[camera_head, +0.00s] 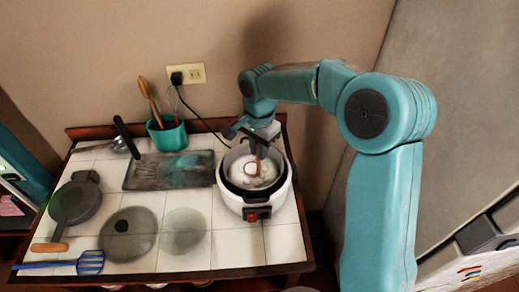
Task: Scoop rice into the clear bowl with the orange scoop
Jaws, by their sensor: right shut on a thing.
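My right gripper (258,133) reaches in from the right and points down over the open rice cooker (252,212). It is shut on the orange scoop (258,152), whose lower end is inside the cooker's pot, at the white rice (262,180). How much rice the scoop holds is too small to tell. The clear bowl (184,232) stands on the white tiles to the left of the cooker; I see no rice in it. My left gripper is not in view.
A glass lid with a black knob (128,236) lies left of the bowl. A dark board (165,171), a teal utensil pot (168,135), a pan (74,203) and a blue slotted turner (75,264) are on the counter. The cooker's cord runs to the wall outlet.

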